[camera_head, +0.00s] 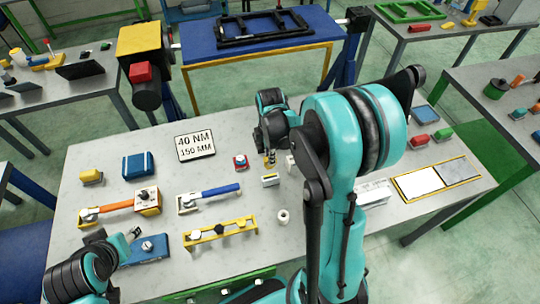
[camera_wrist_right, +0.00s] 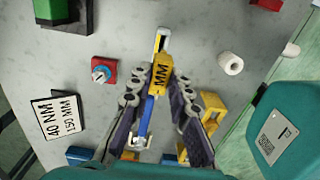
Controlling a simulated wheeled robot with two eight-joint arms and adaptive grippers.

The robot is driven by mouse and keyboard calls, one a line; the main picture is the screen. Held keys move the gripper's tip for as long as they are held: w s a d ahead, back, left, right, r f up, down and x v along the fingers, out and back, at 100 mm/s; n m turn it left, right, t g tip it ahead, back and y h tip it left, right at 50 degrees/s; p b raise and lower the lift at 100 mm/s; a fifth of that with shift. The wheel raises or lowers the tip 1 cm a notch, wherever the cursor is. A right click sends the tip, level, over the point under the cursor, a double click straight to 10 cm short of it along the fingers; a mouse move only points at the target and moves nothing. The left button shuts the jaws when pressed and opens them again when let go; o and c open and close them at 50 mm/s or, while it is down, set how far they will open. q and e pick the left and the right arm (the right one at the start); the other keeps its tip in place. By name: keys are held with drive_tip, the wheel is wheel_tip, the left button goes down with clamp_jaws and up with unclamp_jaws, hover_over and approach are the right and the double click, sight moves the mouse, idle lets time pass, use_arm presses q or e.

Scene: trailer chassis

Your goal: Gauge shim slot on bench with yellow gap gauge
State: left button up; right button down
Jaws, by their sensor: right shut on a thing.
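The yellow gap gauge (camera_wrist_right: 160,72), marked MM, is between the fingers of my right gripper (camera_wrist_right: 160,84) in the right wrist view. The right gripper (camera_head: 269,153) is shut on it, over the middle of the grey bench (camera_head: 330,235). In the head view the gauge is a small yellow piece below the dark fingers. A small white block with a yellow strip (camera_head: 270,180), seemingly the shim slot, lies just in front; it also shows in the wrist view (camera_wrist_right: 159,38). Whether gauge and block touch is unclear. My left gripper (camera_head: 118,238) is low beside a blue block; its jaw state is unclear.
A blue-handled tool (camera_head: 222,190) and a yellow rack (camera_head: 218,231) lie left of the block. A red block with a blue knob (camera_head: 240,161), a white roll (camera_head: 283,216) and a sign (camera_head: 195,145) are nearby. A yellow-framed tray (camera_head: 394,186) lies right.

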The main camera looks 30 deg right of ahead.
drive_tip(key=shift+f+b, duration=2.35)
drive_tip(key=shift+f, duration=0.4)
drive_tip(key=shift+s+b, duration=0.1)
drive_tip(key=shift+b, duration=0.2)
drive_tip(key=shift+f+b, duration=1.4)
drive_tip(key=shift+f, duration=0.1)
idle(0.7)
drive_tip(key=shift+r+p, duration=2.95)
drive_tip(key=shift+r, duration=1.15)
drive_tip(key=shift+f, duration=0.1)
